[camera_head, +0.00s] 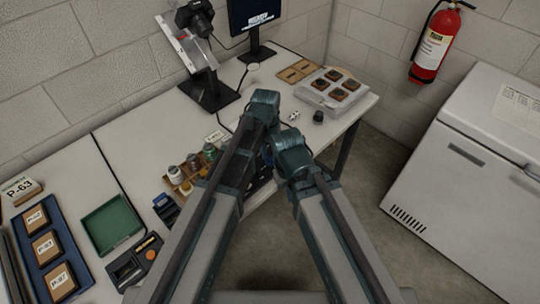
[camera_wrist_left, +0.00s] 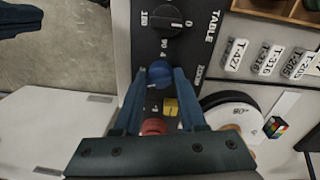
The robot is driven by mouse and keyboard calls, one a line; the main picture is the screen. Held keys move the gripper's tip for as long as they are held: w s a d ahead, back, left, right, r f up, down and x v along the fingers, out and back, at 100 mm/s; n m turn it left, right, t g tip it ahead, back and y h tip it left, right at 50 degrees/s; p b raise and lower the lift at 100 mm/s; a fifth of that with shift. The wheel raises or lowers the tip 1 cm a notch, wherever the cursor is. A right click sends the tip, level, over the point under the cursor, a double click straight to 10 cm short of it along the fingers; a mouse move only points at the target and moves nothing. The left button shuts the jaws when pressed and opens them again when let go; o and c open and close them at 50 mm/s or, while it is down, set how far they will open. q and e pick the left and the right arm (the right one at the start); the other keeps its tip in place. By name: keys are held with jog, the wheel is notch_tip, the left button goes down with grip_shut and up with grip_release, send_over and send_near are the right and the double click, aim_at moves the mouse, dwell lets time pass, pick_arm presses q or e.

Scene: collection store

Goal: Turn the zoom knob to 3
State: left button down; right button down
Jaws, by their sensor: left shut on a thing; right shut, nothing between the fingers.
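In the left wrist view the blue zoom knob (camera_wrist_left: 160,74) sits on a dark control panel (camera_wrist_left: 198,35) beside the printed word ZOOM. A 4 is printed at the knob's upper edge. I cannot surely read its setting. My left gripper (camera_wrist_left: 161,80) is shut on the knob, one finger on each side. In the head view my left gripper (camera_head: 262,108) is over the bench, with its fingers and the knob hidden. My right gripper (camera_head: 290,148) is just below and right of it, shut and empty, its fingertips hard to see.
On the panel, a black TABLE knob (camera_wrist_left: 174,18), a yellow button (camera_wrist_left: 170,106) and a red knob (camera_wrist_left: 153,127) are close by. Small jars (camera_head: 192,161) stand left of my left arm. A grey tray of dark pieces (camera_head: 333,91) stands at the bench's right end.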

aim_at(268, 157)
pick_arm(q)
jog(key=shift+m, duration=2.1)
jog(key=c, duration=0.5)
grip_release()
jog(key=shift+r, duration=0.1)
jog(key=r+p, duration=1.3)
jog(key=p, duration=0.1)
jog(key=shift+w+a+r, duration=0.25)
jog(key=shift+w+r, duration=0.1)
